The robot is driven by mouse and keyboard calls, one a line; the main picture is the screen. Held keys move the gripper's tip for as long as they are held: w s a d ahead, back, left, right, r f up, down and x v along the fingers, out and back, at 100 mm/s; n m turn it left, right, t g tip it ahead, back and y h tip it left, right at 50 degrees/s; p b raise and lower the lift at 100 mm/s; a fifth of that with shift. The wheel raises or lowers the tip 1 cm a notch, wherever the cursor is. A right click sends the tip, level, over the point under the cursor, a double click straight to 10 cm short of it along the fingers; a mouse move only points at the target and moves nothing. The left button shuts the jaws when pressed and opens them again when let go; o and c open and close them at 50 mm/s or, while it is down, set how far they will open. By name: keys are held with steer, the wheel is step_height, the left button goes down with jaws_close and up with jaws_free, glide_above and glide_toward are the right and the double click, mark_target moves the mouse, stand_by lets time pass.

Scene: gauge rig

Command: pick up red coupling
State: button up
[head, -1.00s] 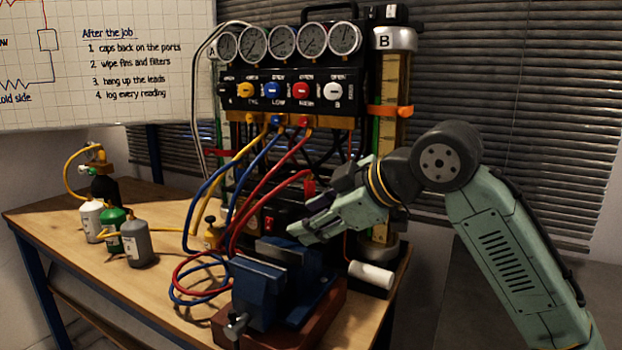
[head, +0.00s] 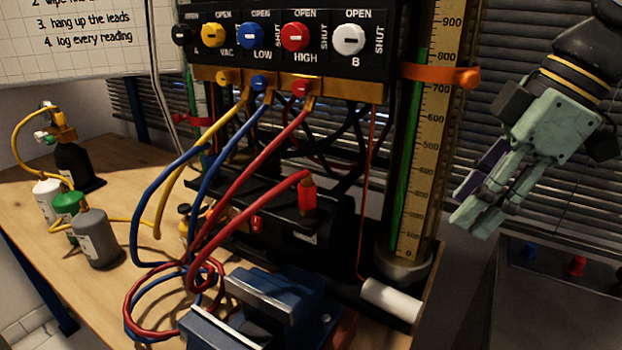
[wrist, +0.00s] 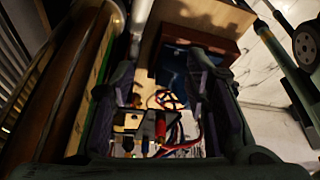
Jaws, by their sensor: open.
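The red coupling (head: 307,196) is a ribbed red piece with a brass-coloured top, at the end of a thick red hose. It sits upright above the dark shelf of the rig, below the HIGH valve. My gripper (head: 468,209) is open and empty, far to the right of the coupling, beyond the graduated glass cylinder, with its fingers angled down and left. In the wrist view my open fingers (wrist: 165,95) frame part of the bench. A small red piece (wrist: 161,126) shows between them there; I cannot tell whether it is the coupling.
The tall graduated cylinder (head: 427,130) with an orange clamp stands between my gripper and the coupling. A blue vise (head: 275,300) is in front of the rig, with a white roll (head: 391,299) to its right. Looped hoses (head: 165,325) lie left. Small gas bottles (head: 97,240) stand farther left.

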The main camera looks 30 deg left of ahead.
mark_target(312, 184)
steer(key=s+a, duration=0.2)
steer(key=a, duration=0.4)
steer(key=s+a, duration=0.2)
steer(key=a, duration=0.4)
steer(key=s+a, duration=0.2)
steer(key=a, duration=0.4)
steer(key=shift+s+a+p, duration=0.15)
steer(key=shift+a+p, duration=0.05)
steer(key=shift+p, duration=0.15)
steer(key=shift+a+f, duration=0.15)
steer(key=shift+f, duration=0.4)
steer(key=shift+c, duration=0.5)
jaws_close()
